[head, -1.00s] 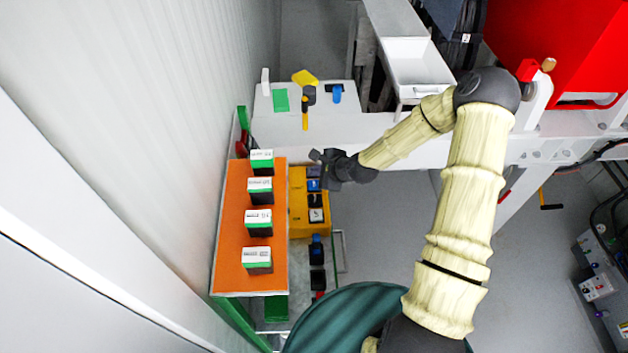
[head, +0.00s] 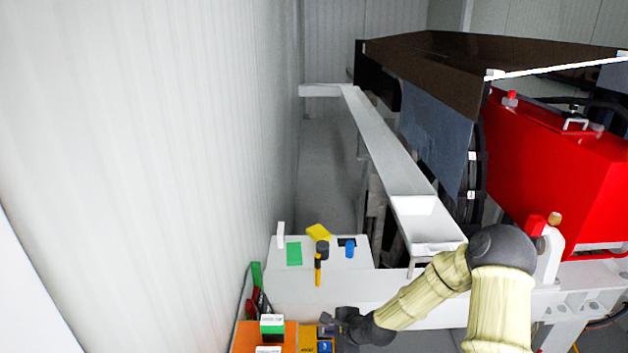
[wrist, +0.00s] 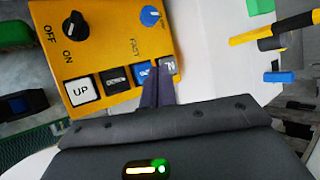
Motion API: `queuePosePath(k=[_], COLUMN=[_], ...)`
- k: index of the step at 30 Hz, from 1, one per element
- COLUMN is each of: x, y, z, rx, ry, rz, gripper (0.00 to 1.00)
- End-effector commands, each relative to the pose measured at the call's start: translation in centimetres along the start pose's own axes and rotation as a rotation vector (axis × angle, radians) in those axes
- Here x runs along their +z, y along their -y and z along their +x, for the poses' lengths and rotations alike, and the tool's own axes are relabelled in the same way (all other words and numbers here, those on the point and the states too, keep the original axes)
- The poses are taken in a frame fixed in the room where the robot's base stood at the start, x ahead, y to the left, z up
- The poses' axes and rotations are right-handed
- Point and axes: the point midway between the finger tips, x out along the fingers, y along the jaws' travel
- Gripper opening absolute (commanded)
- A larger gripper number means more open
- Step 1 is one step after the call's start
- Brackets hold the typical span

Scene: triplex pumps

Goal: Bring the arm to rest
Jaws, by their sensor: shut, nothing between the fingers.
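My gripper (head: 334,322) shows near the bottom of the head view, at the end of my cream-coloured arm, which reaches in from the lower right. In the wrist view its closed fingers (wrist: 158,92) point at the yellow control panel (wrist: 107,45). The fingertips overlap the small square buttons at the panel's lower right; I cannot tell whether they touch. The panel has a black OFF/ON knob (wrist: 76,26), a blue knob (wrist: 150,16) and a white UP button (wrist: 82,91). In the head view only a corner of the panel (head: 307,334) shows.
An orange board (head: 249,337) with white-and-green boxes (head: 272,324) lies left of my gripper. A white cabinet (head: 335,258) bears a yellow-and-black lever (head: 318,268) and a blue knob (head: 350,249). A white trough (head: 428,229) and red machine (head: 560,170) stand to the right.

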Motion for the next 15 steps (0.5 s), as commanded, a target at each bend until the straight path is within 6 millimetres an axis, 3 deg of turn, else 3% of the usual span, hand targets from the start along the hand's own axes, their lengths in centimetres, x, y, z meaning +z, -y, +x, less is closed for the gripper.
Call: queuePosePath(k=[8, 15], x=[-0.9, -1.5], y=[-2.8, -4.6], z=[-5.0, -10.9], rx=[0.192, 0.363], ry=[-0.122, -0.186], rz=[-0.497, -0.877], gripper=[0.0, 0.0])
